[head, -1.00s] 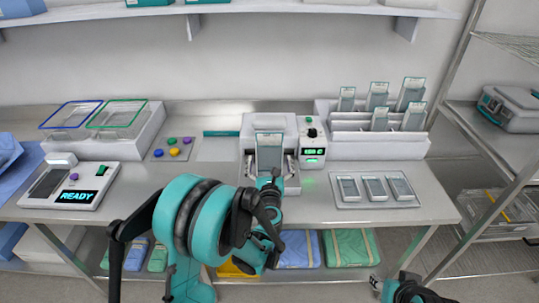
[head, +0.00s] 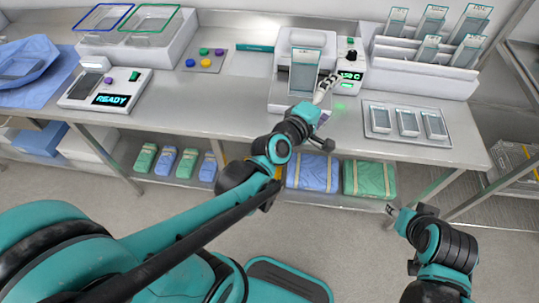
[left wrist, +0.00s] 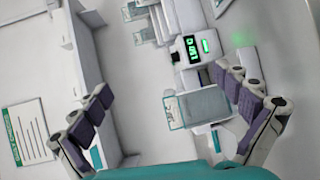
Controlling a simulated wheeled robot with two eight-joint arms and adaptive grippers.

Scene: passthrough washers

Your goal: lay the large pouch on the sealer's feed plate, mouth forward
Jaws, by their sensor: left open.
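The large pouch (head: 305,72), clear-fronted with a pale label strip at its far end, lies on the white sealer (head: 282,62), over its feed plate (head: 280,98). I cannot tell which end is its mouth. My left gripper (head: 326,88) is at the pouch's right front side, with a finger beside its right edge. In the left wrist view the fingers (left wrist: 170,105) are wide apart, with the pouch (left wrist: 197,108) showing between them, nearer the right finger; no grip on it shows. My right gripper (head: 391,210) hangs low before the bench; its jaw opening is unclear.
The sealer's control box (head: 350,78) has a lit green display, partly covered by a finger. A pouch rack (head: 420,75) stands to the right, behind a tray (head: 378,120) of three small pouches. A READY device (head: 105,90) stands left, with bare bench between.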

